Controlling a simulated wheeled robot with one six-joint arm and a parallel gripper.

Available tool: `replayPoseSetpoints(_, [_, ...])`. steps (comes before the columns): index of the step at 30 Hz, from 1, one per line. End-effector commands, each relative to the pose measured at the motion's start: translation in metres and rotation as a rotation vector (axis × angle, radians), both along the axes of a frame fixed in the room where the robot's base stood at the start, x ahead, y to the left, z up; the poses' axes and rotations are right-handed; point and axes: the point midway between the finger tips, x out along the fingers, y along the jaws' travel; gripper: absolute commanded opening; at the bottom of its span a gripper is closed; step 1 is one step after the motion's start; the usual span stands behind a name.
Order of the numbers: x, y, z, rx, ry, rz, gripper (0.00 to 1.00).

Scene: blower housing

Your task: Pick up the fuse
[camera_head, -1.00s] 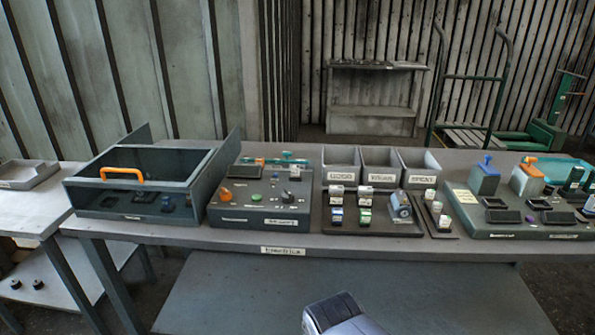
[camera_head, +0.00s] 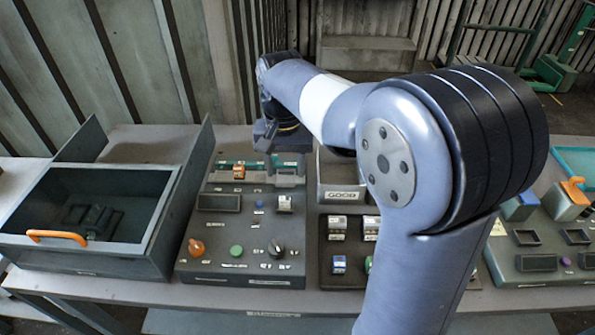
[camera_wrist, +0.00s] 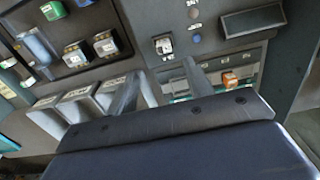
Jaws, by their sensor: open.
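No part is clearly marked as the fuse. A small orange block (camera_head: 238,172), possibly the fuse, sits at the back of the grey control console (camera_head: 240,268). The orange block also shows in the wrist view (camera_wrist: 230,80), just right of my gripper's fingers. A white block (camera_head: 284,204) stands on the console's right side; it also shows in the wrist view (camera_wrist: 164,46), beyond the fingertips. My gripper (camera_wrist: 160,80) is open and empty, with its two grey fingers apart. In the head view my gripper (camera_head: 284,170) hangs over the console's back right, its fingers partly blended with the console.
A dark open-topped box (camera_head: 150,255) with an orange handle (camera_head: 57,235) stands left of the console. A bin labelled GOOD (camera_head: 343,195) and a black tray (camera_head: 335,250) with small blocks stand at right. My arm hides more bins. Another console (camera_head: 560,270) is far right.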

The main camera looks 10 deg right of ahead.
Motion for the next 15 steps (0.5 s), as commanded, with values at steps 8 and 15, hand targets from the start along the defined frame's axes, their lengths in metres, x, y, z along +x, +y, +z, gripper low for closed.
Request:
replayPoseSetpoints(8, [0.003,0.003,-0.033,0.0,0.006,-0.002,0.49])
replayPoseSetpoints(15, [0.003,0.003,-0.055,0.001,0.003,-0.002,0.49])
